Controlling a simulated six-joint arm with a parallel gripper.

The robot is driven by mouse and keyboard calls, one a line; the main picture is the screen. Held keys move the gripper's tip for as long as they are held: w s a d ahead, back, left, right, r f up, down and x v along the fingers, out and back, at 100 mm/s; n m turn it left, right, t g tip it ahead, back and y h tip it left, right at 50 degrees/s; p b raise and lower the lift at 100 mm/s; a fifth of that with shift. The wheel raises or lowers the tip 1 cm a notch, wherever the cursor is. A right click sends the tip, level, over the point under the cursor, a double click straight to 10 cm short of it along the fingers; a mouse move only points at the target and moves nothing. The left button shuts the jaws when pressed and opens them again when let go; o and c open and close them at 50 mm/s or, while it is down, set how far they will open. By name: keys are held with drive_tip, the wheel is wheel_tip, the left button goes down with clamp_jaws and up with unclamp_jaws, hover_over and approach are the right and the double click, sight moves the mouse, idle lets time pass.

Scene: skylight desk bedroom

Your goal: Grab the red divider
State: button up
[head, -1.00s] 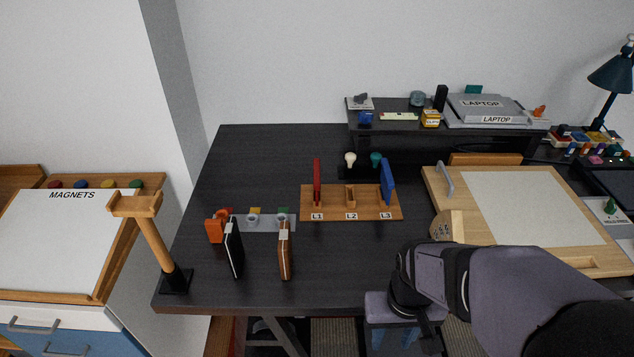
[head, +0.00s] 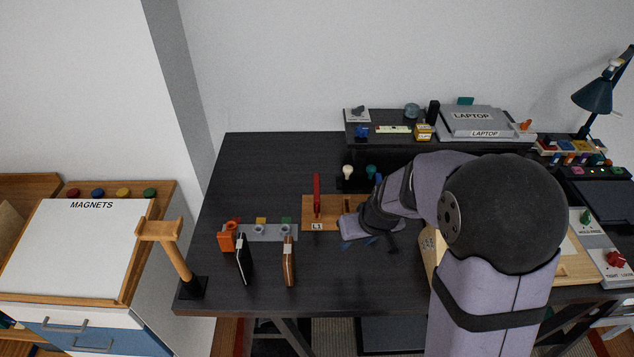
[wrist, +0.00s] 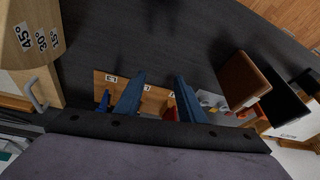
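The red divider (head: 317,196) stands upright in the L1 slot at the left of the wooden board (head: 308,214). In the wrist view, a small part of the red divider (wrist: 171,114) shows beside the right finger; the rest is hidden. My gripper (head: 370,242) is open and empty, just right of and in front of the divider, over the board's front edge. Its two blue fingers (wrist: 158,98) are apart in the wrist view. The blue divider (wrist: 104,100) shows left of the fingers; my arm mostly hides it in the head view.
A black book (head: 243,260) and a brown book (head: 289,262) stand upright at the front left. A grey strip (head: 268,233) with small items and an orange object (head: 227,237) lie behind them. A wooden hammer-shaped stand (head: 178,258) is at the left edge. The desk's back left is clear.

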sight(317, 189)
drive_tip(key=w+a+r+t+b, duration=0.1)
drive_tip(key=w+a+t+b, duration=0.15)
drive_tip(key=w, duration=0.35)
drive_tip(key=w+a+r+t+b, duration=0.1)
drive_tip(key=w+a+r+t, duration=0.15)
drive_tip(key=w, duration=0.35)
drive_tip(key=shift+w+a+f+m+t+h+b, duration=0.25)
drive_tip(key=shift+w+a+f+m+t+b, duration=0.25)
drive_tip(key=shift+a+f+t+b, duration=0.4)
drive_tip(key=shift+w+a+f+m+t+h+b, duration=0.2)
drive_tip(key=shift+w+a+f+m+t+b, duration=0.25)
drive_tip(key=shift+t+b, duration=0.7)
drive_tip(key=shift+w+a+f+m+t+h+b, duration=0.3)
drive_tip(key=shift+w+a+f+t+b, duration=0.55)
drive_tip(key=shift+b, duration=0.5)
drive_tip(key=shift+p+x, duration=0.45)
drive_tip(key=shift+x, duration=0.5)
drive_tip(key=shift+w, duration=0.1)
drive_tip(key=p+x, duration=0.2)
drive_tip(key=x, duration=0.1)
drive_tip(key=shift+w, duration=0.15)
drive_tip(key=shift+p+x, duration=0.4)
drive_tip(key=shift+x, duration=0.4)
drive_tip(key=shift+f, duration=0.1)
